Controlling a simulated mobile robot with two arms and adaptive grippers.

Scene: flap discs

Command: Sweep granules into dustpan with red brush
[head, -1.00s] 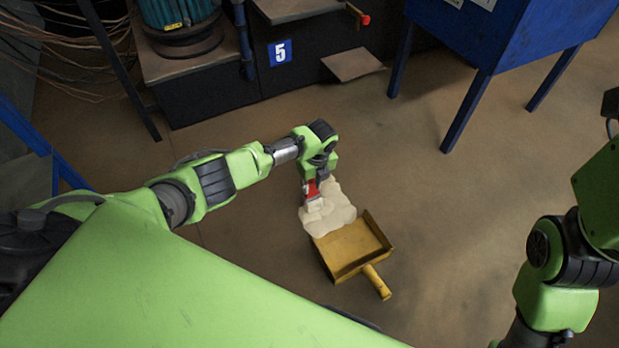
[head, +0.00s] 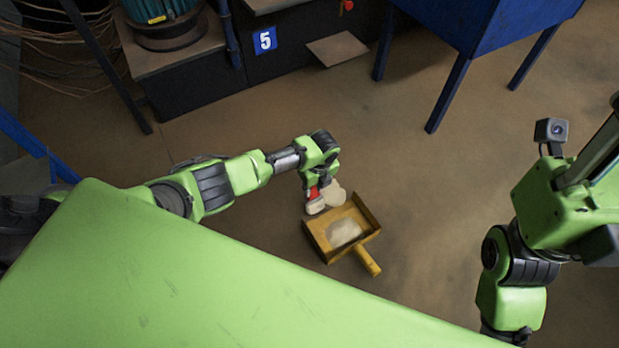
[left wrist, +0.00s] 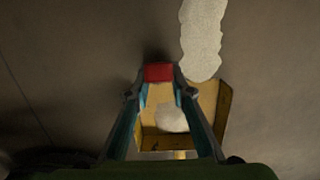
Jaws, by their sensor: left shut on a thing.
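My left gripper (head: 318,184) is shut on the red brush (head: 312,193), with its pale bristles down at the open front edge of the yellow dustpan (head: 371,224). In the left wrist view the red brush (left wrist: 158,72) sits between the fingertips. A pale patch of granules (head: 345,232) lies inside the dustpan.
The dustpan's handle (head: 368,262) points toward the lower right. A blue stand (head: 480,25) with legs is at the upper right, and a dark cabinet (head: 200,88) marked 5 at the upper left. The floor right of the pan is clear.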

